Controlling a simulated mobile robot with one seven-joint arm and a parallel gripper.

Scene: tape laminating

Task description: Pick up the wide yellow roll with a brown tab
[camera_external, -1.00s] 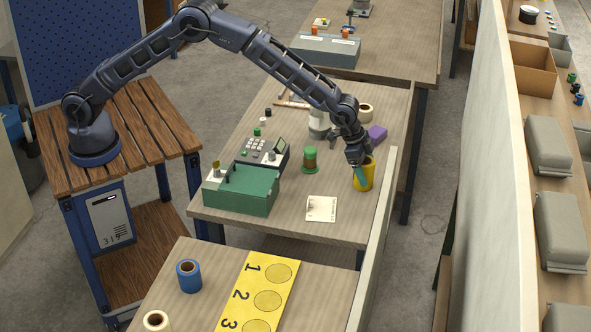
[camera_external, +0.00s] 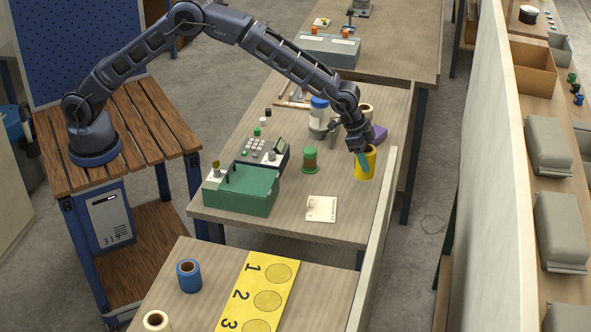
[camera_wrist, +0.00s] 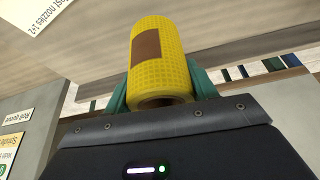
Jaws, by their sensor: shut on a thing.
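The wide yellow roll (camera_external: 369,170) is at the right side of the middle table in the external view. It shows large in the wrist view (camera_wrist: 174,62), with a brown tab (camera_wrist: 146,47) on its side. My gripper (camera_external: 363,160) has its teal fingers on both sides of the roll and is shut on it. In the wrist view the fingers (camera_wrist: 161,92) flank the roll near its open end. The roll appears slightly raised, but its gap to the table is hard to judge.
A green-ended spool (camera_external: 310,160) and a white card (camera_external: 321,209) are to the left. A pale partition (camera_external: 379,225) runs along the right edge.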

